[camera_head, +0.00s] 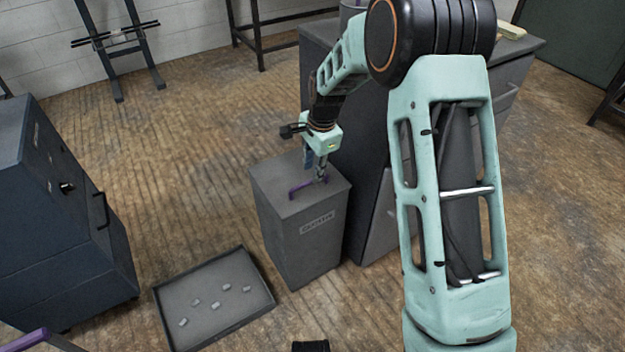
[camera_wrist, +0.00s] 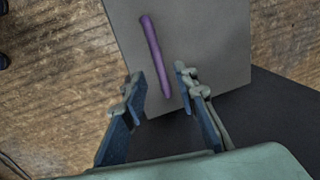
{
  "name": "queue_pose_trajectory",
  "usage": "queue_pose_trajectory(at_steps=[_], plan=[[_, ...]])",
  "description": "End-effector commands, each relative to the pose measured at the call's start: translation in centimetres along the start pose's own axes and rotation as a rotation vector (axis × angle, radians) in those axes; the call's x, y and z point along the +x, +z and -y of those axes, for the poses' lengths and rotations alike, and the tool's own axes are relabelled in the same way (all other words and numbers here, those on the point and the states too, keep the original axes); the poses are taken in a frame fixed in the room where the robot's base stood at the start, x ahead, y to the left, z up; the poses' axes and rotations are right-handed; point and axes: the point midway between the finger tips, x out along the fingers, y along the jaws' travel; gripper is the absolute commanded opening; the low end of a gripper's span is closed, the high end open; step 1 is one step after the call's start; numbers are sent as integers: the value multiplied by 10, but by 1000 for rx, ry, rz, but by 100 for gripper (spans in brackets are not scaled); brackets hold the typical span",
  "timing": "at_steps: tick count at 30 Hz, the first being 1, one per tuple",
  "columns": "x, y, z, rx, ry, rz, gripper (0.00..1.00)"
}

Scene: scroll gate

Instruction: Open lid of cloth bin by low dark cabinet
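The cloth bin (camera_head: 302,238) is a tall grey box with a label on its front, standing on the floor against a low dark cabinet (camera_head: 362,185). Its lid (camera_head: 268,178) is flat and looks closed, with a purple bar handle (camera_head: 309,187) on top. The lid (camera_wrist: 205,40) and handle (camera_wrist: 155,55) also show in the wrist view. My gripper (camera_head: 316,172) points down over the lid, close to the handle. In the wrist view my gripper (camera_wrist: 160,80) is open, its fingers apart, with the handle's near end between or just beyond the fingertips. I cannot tell its exact height.
A dark tray (camera_head: 215,322) with several small pale pieces lies on the floor left of the bin. A dark blue cabinet (camera_head: 60,220) stands at the left. A dark stand (camera_head: 115,45) is by the back wall. Floor between them is clear.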

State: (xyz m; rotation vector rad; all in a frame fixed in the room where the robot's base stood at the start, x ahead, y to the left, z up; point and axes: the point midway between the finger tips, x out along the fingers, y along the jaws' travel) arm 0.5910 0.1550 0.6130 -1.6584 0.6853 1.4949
Motion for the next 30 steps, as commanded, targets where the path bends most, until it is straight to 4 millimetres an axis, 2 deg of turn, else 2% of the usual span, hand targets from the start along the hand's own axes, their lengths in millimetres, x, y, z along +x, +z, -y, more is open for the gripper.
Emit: queue_pose_trajectory(at_steps=[1,6,18,26,30], plan=[[13,0,-1,0,2,1,27],[32,0,0,-1,0,0,27],[38,0,0,-1,-1,-1,27],[38,0,0,-1,-1,-1,0],[38,0,0,-1,-1,-1,0]])
